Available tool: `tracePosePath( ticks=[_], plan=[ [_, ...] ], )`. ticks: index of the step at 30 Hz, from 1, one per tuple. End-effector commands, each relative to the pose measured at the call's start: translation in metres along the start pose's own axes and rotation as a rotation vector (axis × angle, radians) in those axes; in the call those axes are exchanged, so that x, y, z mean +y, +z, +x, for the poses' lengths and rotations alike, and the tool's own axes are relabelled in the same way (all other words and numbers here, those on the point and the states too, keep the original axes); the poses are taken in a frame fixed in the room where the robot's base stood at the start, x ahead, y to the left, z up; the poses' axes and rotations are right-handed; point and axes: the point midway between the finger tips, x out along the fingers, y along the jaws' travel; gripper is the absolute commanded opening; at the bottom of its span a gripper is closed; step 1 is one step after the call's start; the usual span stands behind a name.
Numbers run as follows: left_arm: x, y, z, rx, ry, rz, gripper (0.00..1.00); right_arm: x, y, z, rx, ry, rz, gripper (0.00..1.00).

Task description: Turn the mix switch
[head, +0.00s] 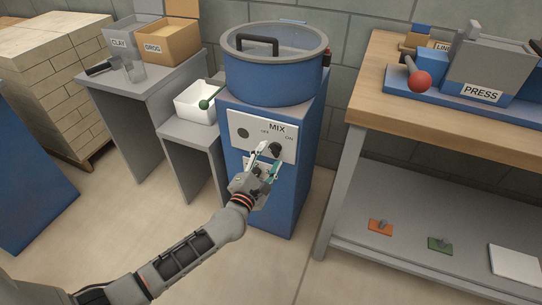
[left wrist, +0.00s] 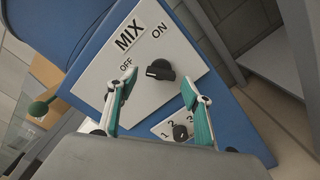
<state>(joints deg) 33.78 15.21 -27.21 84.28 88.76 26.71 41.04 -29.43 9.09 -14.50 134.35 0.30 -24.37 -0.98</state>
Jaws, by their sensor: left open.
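The mix switch is a black knob (head: 276,149) on the white MIX panel (head: 258,127) of the blue mixer. In the left wrist view the knob (left wrist: 160,70) has OFF to its left and ON above it. Its pale mark faces left, on the OFF side. My left gripper (head: 270,158) is open in front of the panel, beside the knob. In the left wrist view its two fingers (left wrist: 158,80) stand to either side of the knob, with gaps visible on both sides. My right gripper is not in view.
A smaller dial (left wrist: 181,132) numbered 1, 2, 3 sits below the panel. A lidded drum (head: 275,75) tops the mixer. A white tray (head: 196,104) with a green-knobbed tool stands left. A wooden bench (head: 430,120) with a press (head: 485,75) stands right.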

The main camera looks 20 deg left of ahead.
Motion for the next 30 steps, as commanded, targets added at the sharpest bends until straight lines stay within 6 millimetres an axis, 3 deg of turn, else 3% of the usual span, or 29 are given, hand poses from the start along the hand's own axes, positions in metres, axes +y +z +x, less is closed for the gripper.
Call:
tracePosePath(
  ticks=[6, 13, 14, 18, 30],
  plan=[
    [-0.0012, -0.0008, 0.0119, 0.001, -0.002, 0.0, 0.5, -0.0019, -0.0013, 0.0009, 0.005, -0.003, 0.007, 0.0],
    [-0.0002, 0.0001, 0.0127, 0.0, -0.001, 0.0, 0.5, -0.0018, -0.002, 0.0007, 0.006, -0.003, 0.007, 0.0],
    [-0.0002, 0.0001, 0.0126, 0.0, -0.001, 0.0, 0.47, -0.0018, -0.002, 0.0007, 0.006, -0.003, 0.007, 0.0],
    [-0.0003, 0.0001, 0.0125, 0.0, -0.001, 0.0, 0.12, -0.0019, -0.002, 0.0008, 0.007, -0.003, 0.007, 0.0],
    [0.002, 0.0014, 0.0129, -0.001, 0.001, 0.044, 0.12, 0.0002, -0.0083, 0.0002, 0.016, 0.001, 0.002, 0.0]
  ],
)
